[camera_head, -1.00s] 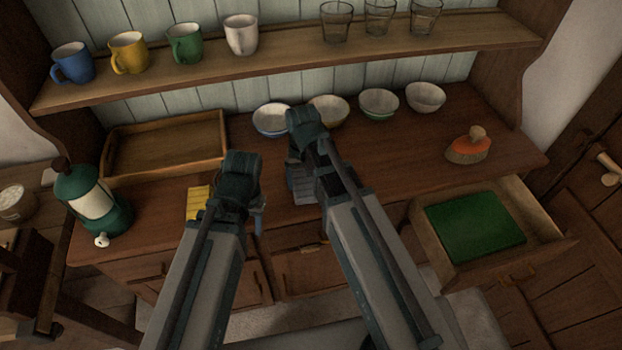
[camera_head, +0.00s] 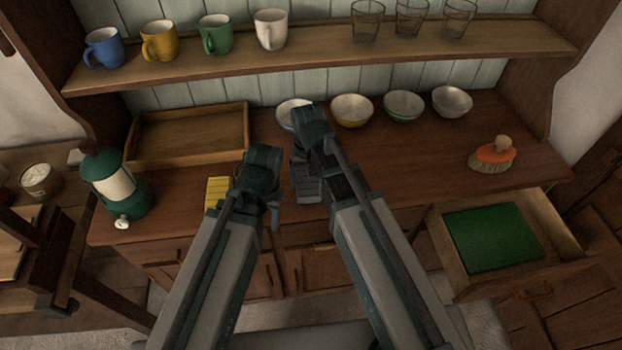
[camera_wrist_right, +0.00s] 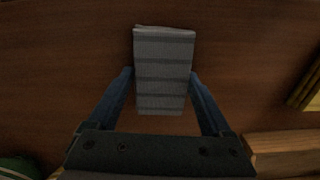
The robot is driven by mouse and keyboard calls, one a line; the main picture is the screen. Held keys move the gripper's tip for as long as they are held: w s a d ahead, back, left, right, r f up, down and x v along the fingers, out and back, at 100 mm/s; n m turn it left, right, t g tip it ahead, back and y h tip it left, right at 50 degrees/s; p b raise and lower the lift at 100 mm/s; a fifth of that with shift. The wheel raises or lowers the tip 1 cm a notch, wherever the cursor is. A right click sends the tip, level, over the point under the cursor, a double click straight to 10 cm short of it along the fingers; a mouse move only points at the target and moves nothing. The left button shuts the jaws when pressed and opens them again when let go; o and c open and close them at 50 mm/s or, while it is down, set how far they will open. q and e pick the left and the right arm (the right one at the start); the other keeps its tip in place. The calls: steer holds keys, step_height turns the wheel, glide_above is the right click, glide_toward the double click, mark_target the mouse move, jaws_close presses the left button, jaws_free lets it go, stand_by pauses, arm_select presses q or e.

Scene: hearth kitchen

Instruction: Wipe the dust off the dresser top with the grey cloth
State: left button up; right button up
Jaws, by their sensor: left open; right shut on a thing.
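The grey cloth (camera_head: 308,186) is folded, with darker stripes, and lies over the dresser top (camera_head: 400,160) near its front edge. My right gripper (camera_wrist_right: 162,78) is shut on it, one blue finger on each side in the right wrist view. I cannot tell whether the cloth touches the wood. My left gripper (camera_head: 270,206) is open and empty, left of the cloth and close to a yellow striped piece (camera_head: 217,192). Its fingers are partly hidden by its own arm. I cannot make out dust on the brown wood.
Bowls, one of them yellow-rimmed (camera_head: 351,110), stand along the back. A wooden tray (camera_head: 190,160) and green lantern (camera_head: 115,185) are at left. An orange brush (camera_head: 494,154) is at right, above an open drawer (camera_head: 450,270) holding a green item (camera_head: 494,237). Mugs and glasses stand on the shelf (camera_head: 320,56).

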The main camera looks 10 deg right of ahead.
arm_select(q)
steer(key=shift+d+f, duration=0.1)
steer(key=shift+f, duration=0.05)
arm_select(e)
steer(key=shift+s+a+f, duration=0.1)
steer(key=shift+s+a, duration=0.05)
steer(key=shift+a, duration=1.55)
steer(key=shift+a, duration=1.8)
arm_select(q)
steer(key=shift+w+d, duration=0.15)
steer(key=shift+d, duration=0.05)
arm_select(e)
steer(key=shift+a, duration=1.8)
arm_select(q)
steer(key=shift+w, duration=0.1)
arm_select(e)
steer(key=shift+w+a, duration=0.15)
steer(key=shift+w, duration=0.05)
arm_select(q)
steer(key=shift+w, duration=0.1)
arm_select(e)
steer(key=shift+w, duration=0.15)
steer(key=shift+d, duration=1.85)
